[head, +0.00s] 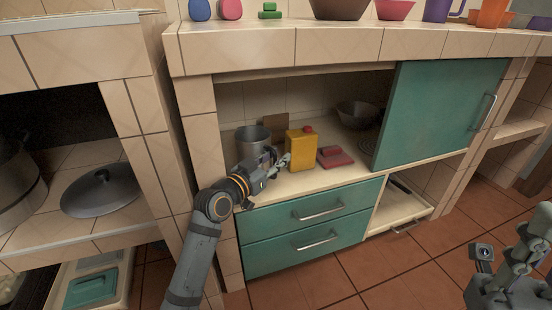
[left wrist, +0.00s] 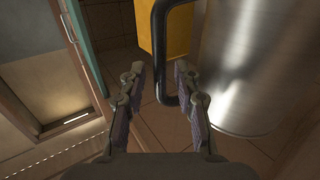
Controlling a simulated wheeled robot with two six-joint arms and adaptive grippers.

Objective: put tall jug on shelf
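The tall jug (head: 252,138) is a steel cylinder standing at the left of the open cabinet compartment. In the left wrist view the jug (left wrist: 243,70) fills the right side, with its dark curved handle (left wrist: 162,85) near the middle. My left gripper (head: 278,166) is in front of the jug, partly hiding it. In the left wrist view the left gripper (left wrist: 158,68) has its fingers apart, with the handle's lower bend between them; contact is not clear. The upper shelf (head: 330,45) is a tiled ledge above the compartment. My right gripper (head: 483,262) is at lower right, away from the jug.
A yellow canister (head: 300,150) stands right of the jug, beside a red item (head: 335,157). A metal bowl (head: 357,114) is further back. A teal sliding door (head: 440,105) covers the compartment's right. Bowls, including a brown one (head: 340,8), and cups occupy the upper ledge.

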